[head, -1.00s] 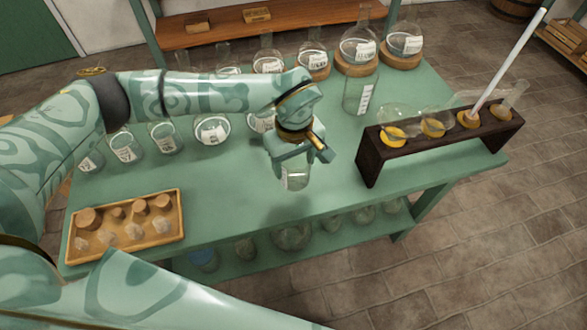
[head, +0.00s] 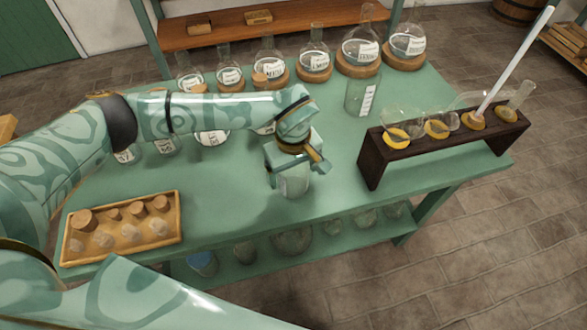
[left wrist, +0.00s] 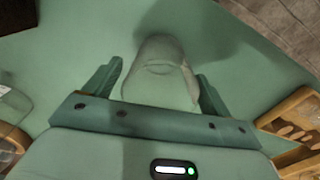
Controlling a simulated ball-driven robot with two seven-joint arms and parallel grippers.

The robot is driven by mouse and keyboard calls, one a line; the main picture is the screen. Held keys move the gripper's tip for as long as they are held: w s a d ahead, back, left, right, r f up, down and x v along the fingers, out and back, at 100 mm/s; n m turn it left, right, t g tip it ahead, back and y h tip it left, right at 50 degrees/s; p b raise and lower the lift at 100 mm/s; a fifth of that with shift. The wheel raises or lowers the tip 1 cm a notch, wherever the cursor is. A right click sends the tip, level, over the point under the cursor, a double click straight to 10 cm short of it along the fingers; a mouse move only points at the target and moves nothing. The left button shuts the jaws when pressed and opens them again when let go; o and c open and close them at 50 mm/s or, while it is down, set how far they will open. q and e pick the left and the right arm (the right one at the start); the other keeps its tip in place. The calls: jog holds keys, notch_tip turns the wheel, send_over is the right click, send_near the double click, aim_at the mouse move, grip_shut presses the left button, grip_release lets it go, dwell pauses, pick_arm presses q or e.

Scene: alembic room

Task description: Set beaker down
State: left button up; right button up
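A small clear glass beaker (head: 293,183) is upright between the fingers of my left gripper (head: 290,168), over the front middle of the green table (head: 225,205). In the left wrist view the beaker (left wrist: 160,75) sits between the two green fingers of the left gripper (left wrist: 160,85), which lie close along its sides. The gripper appears shut on it. Its base is at or just above the tabletop; I cannot tell whether it touches. My right gripper is out of view.
A dark wooden rack (head: 440,140) with round flasks stands at the right. A tray of corks (head: 122,228) lies at the front left. Labelled flasks (head: 314,62) line the back, near a tall bottle (head: 360,93). The tabletop around the beaker is clear.

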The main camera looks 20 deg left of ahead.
pick_arm(q)
notch_tip(320, 180, up, 12)
jog(key=p, duration=0.3)
jog(key=shift+r, duration=0.15)
dwell(0.4)
